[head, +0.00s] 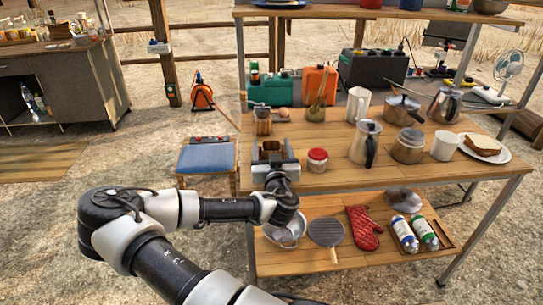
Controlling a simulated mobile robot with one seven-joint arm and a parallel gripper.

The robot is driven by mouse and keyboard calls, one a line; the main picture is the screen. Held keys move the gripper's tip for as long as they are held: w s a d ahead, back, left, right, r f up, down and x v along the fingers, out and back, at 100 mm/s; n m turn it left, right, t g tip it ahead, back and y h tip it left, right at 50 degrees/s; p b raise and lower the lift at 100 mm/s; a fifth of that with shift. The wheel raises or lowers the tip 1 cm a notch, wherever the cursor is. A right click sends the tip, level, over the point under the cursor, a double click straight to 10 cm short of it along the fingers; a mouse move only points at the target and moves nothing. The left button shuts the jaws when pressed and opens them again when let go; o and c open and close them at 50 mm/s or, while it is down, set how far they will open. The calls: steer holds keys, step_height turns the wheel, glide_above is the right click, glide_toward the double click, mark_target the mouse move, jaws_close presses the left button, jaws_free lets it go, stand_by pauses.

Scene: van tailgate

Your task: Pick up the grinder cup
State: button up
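My gripper (271,151) is over the left front part of the upper wooden shelf (340,178), pointing away from me, its fingers apart. A small brown cup-like thing (270,146) shows between the fingers; it may be the grinder cup, but the gripper hides its lower part. I cannot tell whether the fingers touch it. Just behind it stands a brown wooden and metal piece (263,122), perhaps the grinder.
A red-lidded jar (317,159) stands close right of my gripper. A steel pitcher (366,143), a pot (408,145) and a white mug (445,146) stand further right. A utensil holder (316,113) is behind.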

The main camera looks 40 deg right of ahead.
steer(key=c, duration=1)
steer(key=shift+r, duration=0.1)
